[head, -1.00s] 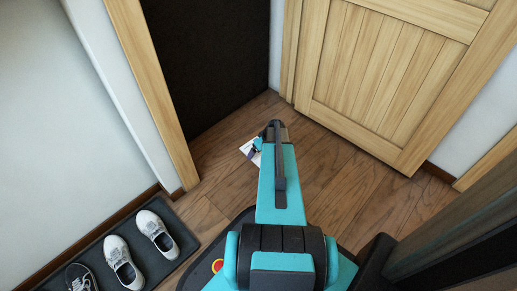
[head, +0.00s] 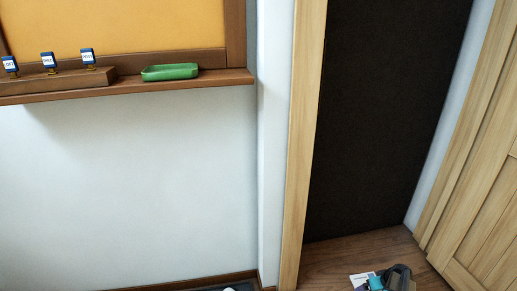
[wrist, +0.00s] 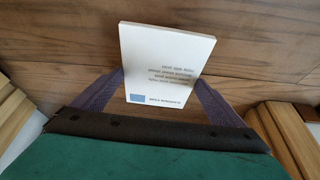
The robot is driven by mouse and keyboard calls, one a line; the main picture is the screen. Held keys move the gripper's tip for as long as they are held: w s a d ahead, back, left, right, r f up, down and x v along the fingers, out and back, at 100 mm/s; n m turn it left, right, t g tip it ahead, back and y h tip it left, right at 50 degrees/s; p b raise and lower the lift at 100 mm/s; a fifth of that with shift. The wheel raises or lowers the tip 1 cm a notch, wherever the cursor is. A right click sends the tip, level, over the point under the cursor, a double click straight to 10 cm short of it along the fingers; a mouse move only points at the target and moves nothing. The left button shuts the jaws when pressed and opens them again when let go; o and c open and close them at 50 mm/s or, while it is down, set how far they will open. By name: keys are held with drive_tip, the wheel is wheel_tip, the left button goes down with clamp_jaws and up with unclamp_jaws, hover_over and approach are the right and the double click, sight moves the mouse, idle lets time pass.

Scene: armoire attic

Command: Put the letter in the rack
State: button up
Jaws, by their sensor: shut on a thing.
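The letter (wrist: 165,55) is a white card with a few lines of print and a blue square, seen in the wrist view between my two fingers. My gripper (wrist: 160,82) is shut on it. In the head view the gripper (head: 388,279) shows at the bottom right, low over the floor, with a white corner of the letter (head: 360,280) to its left. A long wooden block (head: 60,84) carrying several blue labelled tags (head: 48,60) stands on a ledge at upper left. I cannot tell whether this is the rack. My gripper is far below and right of it.
A green tray (head: 170,72) sits on the wooden ledge (head: 215,80), under an orange panel (head: 120,25). A wooden frame post (head: 303,130) and a dark opening (head: 385,120) lie right of the ledge. A wooden door (head: 490,210) stands at the right.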

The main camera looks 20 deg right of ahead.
idle(0.3)
wheel_tip(320, 180, up, 36)
drive_tip(key=p, duration=3.6)
drive_tip(key=shift+r, duration=0.2)
drive_tip(key=shift+s, duration=0.2)
